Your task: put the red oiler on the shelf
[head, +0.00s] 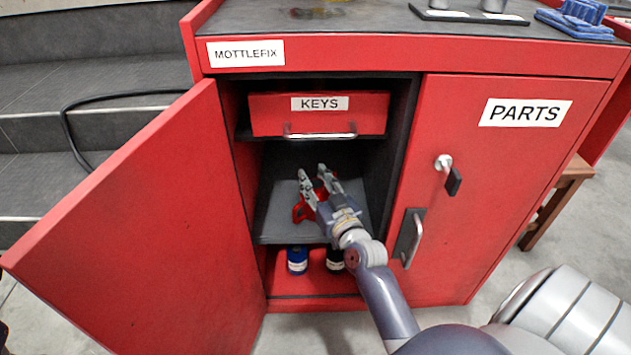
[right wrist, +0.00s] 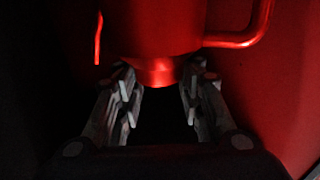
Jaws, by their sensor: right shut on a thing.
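The red oiler (head: 301,211) is inside the open left compartment of the red cabinet, just over the grey shelf (head: 276,226). I cannot tell whether its base touches the shelf. My right gripper (head: 315,180) reaches into the compartment and hides part of the oiler. In the right wrist view the oiler (right wrist: 165,30) shows a wide red body, a bent handle at the right and a narrower part between the fingers of my right gripper (right wrist: 160,90), which is shut on it. My left gripper is not in view.
A drawer marked KEYS (head: 318,112) hangs above the shelf. Below stand a blue can (head: 297,260) and a dark can (head: 335,260). The open door (head: 150,230) bounds the left; the PARTS door (head: 500,170) is shut. Blue things (head: 580,18) lie on top.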

